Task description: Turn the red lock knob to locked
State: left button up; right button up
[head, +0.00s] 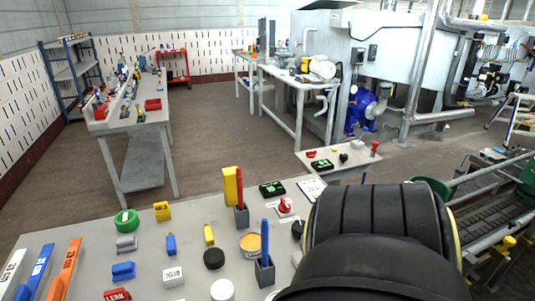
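A red knob (286,205) on a white plate sits at the back right of the near grey table. It looks like the lock knob, but it is too small to tell which way it is turned. A large black ribbed shape, seemingly part of my own arm, fills the lower right and hides the table there, close to the knob's right. Neither of my grippers shows in the head view.
A smaller table (345,166) with a red-topped post (375,148) stands behind. A conveyor (490,205) runs at right.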

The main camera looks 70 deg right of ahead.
aim_at(283, 207)
jog(key=k, duration=0.85)
jog(key=z, duration=1.2)
jog(key=i, duration=0.4)
jog(key=u, duration=0.05)
